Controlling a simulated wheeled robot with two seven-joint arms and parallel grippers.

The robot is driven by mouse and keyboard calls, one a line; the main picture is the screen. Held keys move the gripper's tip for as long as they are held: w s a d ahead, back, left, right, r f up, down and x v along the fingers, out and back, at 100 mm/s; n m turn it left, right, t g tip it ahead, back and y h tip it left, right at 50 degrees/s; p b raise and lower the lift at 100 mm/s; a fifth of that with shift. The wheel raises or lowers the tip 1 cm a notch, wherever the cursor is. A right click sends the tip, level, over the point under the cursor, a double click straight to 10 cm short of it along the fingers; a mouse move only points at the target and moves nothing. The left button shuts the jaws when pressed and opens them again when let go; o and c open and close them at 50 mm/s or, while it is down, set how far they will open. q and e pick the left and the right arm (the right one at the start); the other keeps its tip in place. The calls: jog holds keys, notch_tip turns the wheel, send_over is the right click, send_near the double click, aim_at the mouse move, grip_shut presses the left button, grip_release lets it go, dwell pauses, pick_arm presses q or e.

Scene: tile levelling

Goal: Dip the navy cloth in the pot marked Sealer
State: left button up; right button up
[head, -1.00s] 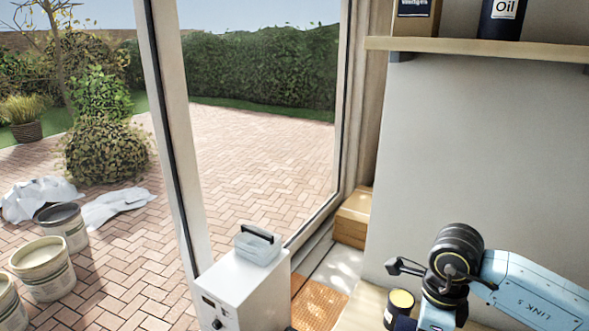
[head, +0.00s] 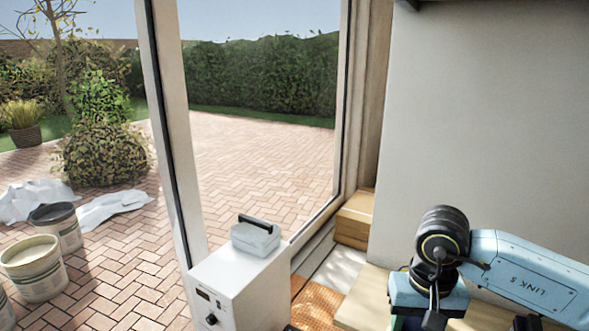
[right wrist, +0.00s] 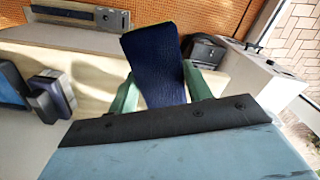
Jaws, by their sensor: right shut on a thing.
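The navy cloth (right wrist: 153,60) is held upright between the green fingers of my right gripper (right wrist: 160,85) in the right wrist view. The gripper is shut on it, and the cloth sticks out past the fingertips. In the head view my right wrist (head: 432,285) is over the pale wooden bench at the lower right; its fingers and the cloth cannot be made out there. My left gripper is in neither view. No pot marked Sealer can be read in the current frames.
A white cabinet (head: 238,290) carries a small handled box (head: 256,237). A wooden box (head: 354,218) stands by the wall. An orange mat (right wrist: 200,12) lies beyond the cloth. Dark objects (right wrist: 48,95) are at the left in the wrist view. Several buckets (head: 35,270) stand outside.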

aim_at(415, 328)
jog(key=shift+a+f+n, duration=0.1)
jog(key=shift+f+n, duration=0.05)
jog(key=shift+n, duration=0.55)
jog(key=shift+r, duration=0.3)
jog(key=shift+r+p, duration=1.55)
jog(key=shift+r, duration=2.65)
jog(key=s+a+r, duration=0.1)
jog(key=s+a, duration=0.2)
jog(key=s, duration=0.3)
jog(key=s+a+r, duration=0.2)
jog(key=s+a, duration=0.1)
jog(key=s, duration=0.4)
jog(key=shift+s+a, duration=0.25)
